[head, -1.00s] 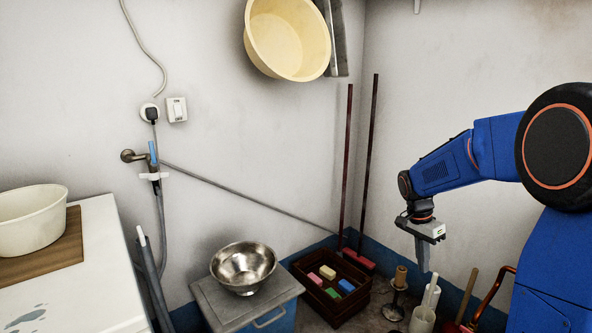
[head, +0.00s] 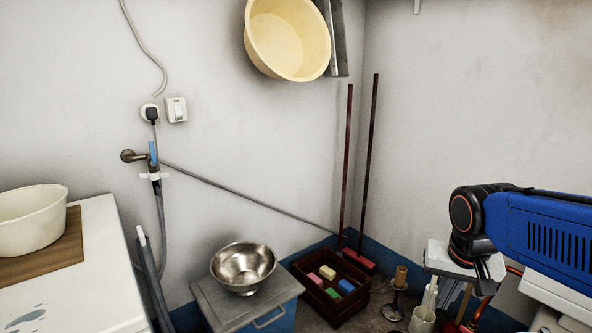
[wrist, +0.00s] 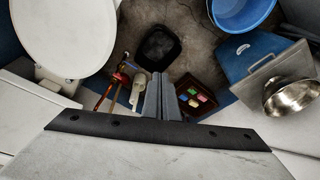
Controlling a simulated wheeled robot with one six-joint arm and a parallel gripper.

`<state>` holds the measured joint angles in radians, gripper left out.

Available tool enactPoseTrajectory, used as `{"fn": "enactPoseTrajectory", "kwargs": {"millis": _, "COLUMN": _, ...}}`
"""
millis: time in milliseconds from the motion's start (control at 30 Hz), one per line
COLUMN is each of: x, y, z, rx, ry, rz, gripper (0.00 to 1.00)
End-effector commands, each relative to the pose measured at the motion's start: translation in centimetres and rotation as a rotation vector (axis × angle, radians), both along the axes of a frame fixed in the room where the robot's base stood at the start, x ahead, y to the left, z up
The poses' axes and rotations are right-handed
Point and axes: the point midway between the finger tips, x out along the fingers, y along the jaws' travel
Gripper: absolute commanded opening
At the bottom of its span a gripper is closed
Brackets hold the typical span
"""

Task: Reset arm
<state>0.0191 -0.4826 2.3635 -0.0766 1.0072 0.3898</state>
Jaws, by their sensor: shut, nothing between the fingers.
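My blue arm is at the right of the head view, with my gripper (head: 455,300) hanging below its dark wrist. In the wrist view my gripper's grey fingers (wrist: 160,85) are together, with nothing between them. The gripper is above the floor, clear of the things below it. In the head view its lower part is near the handles in the corner and partly hard to make out.
A dark red crate (head: 310,302) holds several coloured blocks. A steel bowl (head: 243,280) sits on a lidded blue box (head: 282,322). A yellow basin (head: 288,40) hangs on the wall.

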Motion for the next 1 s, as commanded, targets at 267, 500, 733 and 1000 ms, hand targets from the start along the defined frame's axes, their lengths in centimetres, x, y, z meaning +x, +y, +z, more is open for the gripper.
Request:
{"fn": "enactPoseTrajectory", "kwargs": {"millis": 267, "x": -6.0, "y": 1.4, "z": -0.5, "rx": -0.026, "ry": -0.086, "rz": 0.216, "gripper": 0.0}}
{"fn": "enactPoseTrajectory", "kwargs": {"millis": 500, "x": -9.0, "y": 2.1, "z": -1.4, "rx": -0.049, "ry": -0.137, "rz": 0.343, "gripper": 0.0}}
{"fn": "enactPoseTrajectory", "kwargs": {"millis": 733, "x": -9.7, "y": 2.3, "z": -1.7, "rx": -0.057, "ry": -0.147, "rz": 0.376, "gripper": 0.0}}
{"fn": "enactPoseTrajectory", "kwargs": {"millis": 1000, "x": -9.6, "y": 2.3, "z": -1.7, "rx": -0.056, "ry": -0.147, "rz": 0.374, "gripper": 0.0}}
